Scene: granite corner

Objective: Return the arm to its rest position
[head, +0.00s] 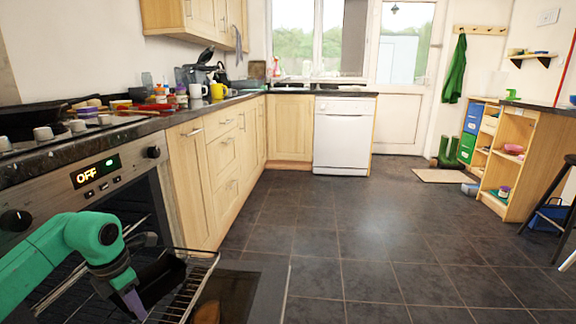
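My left arm, green with dark joints, comes in from the lower left. My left gripper (140,296) is low in front of the open oven, beside the pulled-out wire rack (196,280). A dark, box-like shape beside the fingers is partly hidden, and I cannot tell whether it is held or part of the gripper. Whether the fingers are open or shut does not show clearly. My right gripper is out of view.
The oven (85,190) shows "OFF", and its door (245,290) is folded down with a brown item (206,313) near its bottom edge. Cabinets (215,155) and a white dishwasher (342,135) line the counter. The tiled floor (370,235) is clear; a stool (555,205) stands right.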

